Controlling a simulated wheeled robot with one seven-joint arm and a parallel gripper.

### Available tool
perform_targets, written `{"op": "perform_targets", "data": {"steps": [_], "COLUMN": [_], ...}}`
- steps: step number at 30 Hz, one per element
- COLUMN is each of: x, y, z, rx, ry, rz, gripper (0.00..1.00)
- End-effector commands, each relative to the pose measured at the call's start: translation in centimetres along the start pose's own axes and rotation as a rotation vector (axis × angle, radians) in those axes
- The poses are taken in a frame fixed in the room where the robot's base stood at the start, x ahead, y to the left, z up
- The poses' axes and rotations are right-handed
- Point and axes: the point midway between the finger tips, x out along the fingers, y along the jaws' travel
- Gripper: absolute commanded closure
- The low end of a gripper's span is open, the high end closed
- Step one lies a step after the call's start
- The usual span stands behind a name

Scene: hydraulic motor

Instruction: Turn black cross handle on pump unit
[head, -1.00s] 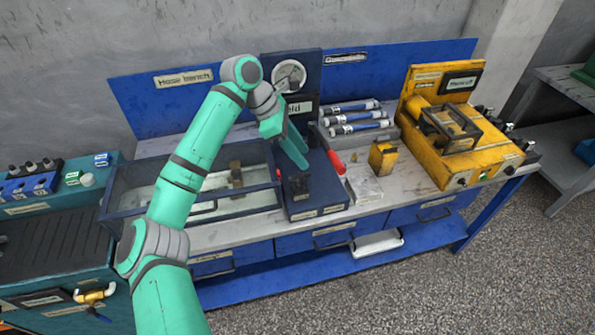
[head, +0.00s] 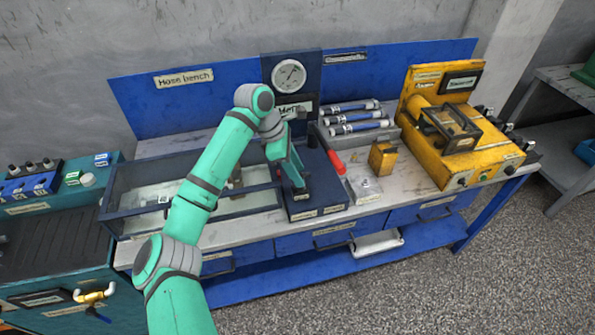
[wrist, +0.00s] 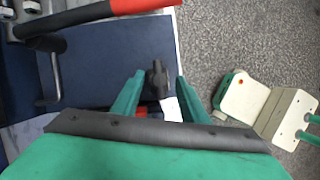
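The pump unit (head: 325,190) is a dark navy block on the bench with a round gauge (head: 289,76) on its upright back panel. The black cross handle (wrist: 158,77) shows in the wrist view between my two teal fingers, with gaps at both sides. My gripper (wrist: 159,79) is open around it, and no firm contact shows. In the head view my gripper (head: 299,187) points down at the front of the pump unit and mostly hides the handle.
A lever with a red grip (head: 336,161) stands just right of my gripper; it crosses the top of the wrist view (wrist: 145,5). A glass-sided tank (head: 125,213) is to the left. A small yellow block (head: 383,158) and a yellow machine (head: 425,150) are to the right.

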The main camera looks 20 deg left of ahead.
Motion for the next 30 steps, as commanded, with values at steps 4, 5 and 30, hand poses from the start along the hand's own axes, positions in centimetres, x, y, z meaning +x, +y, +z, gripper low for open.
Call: {"op": "perform_targets", "data": {"steps": [4,5,30], "x": [0.59,0.61,0.52], "y": [-0.02,-0.02,-0.09], "z": [0.02,0.02,-0.08], "rx": [0.0,0.0,-0.077], "ry": [-0.001,-0.001,0.0], "rz": [0.0,0.0,0.033], "gripper": [0.6,0.6,1.0]}}
